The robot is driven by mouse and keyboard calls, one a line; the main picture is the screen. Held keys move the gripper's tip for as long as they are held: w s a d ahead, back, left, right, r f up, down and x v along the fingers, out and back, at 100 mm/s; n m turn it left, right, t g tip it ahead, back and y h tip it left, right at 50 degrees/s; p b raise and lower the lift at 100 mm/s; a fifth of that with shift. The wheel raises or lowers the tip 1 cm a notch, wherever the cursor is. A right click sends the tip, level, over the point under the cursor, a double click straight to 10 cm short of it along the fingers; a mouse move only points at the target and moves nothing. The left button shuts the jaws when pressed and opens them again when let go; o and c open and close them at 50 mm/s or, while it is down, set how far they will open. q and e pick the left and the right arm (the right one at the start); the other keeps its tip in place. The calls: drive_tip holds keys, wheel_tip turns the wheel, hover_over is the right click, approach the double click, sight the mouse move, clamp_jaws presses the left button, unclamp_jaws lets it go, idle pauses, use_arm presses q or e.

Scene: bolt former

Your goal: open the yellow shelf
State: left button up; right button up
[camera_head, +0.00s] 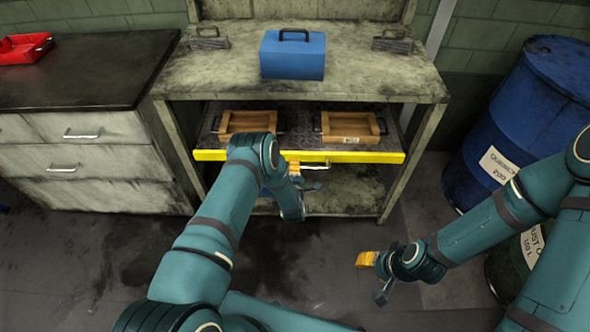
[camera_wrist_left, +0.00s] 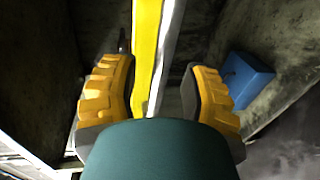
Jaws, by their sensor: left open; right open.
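The yellow shelf (camera_head: 365,157) sits under the workbench top, its yellow front edge between the bench legs. How far it is pulled out is hard to tell. A thin metal handle (camera_head: 316,166) runs along its front. My left gripper (camera_head: 300,177) is open at the handle, partly hidden by my arm. In the left wrist view, my left gripper's (camera_wrist_left: 158,72) fingers stand apart on either side of the yellow edge (camera_wrist_left: 146,40) and the pale bar (camera_wrist_left: 168,50). I cannot tell if they touch. My right gripper (camera_head: 374,275) is open and empty above the floor.
Two wooden trays (camera_head: 349,139) rest on the shelf. A blue toolbox (camera_head: 292,56) stands on the workbench (camera_head: 370,80). Floor (camera_head: 300,270) in front is clear. A blue box (camera_wrist_left: 245,78) shows in the wrist view.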

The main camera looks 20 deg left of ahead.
use_arm(q)
drive_tip(key=shift+w+a+f, duration=0.15)
drive_tip(key=shift+w, duration=0.55)
use_arm(e)
drive_tip(key=shift+f, duration=0.2)
use_arm(q)
drive_tip(key=shift+c, duration=0.4)
clamp_jaws()
drive_tip(key=shift+s, duration=0.1)
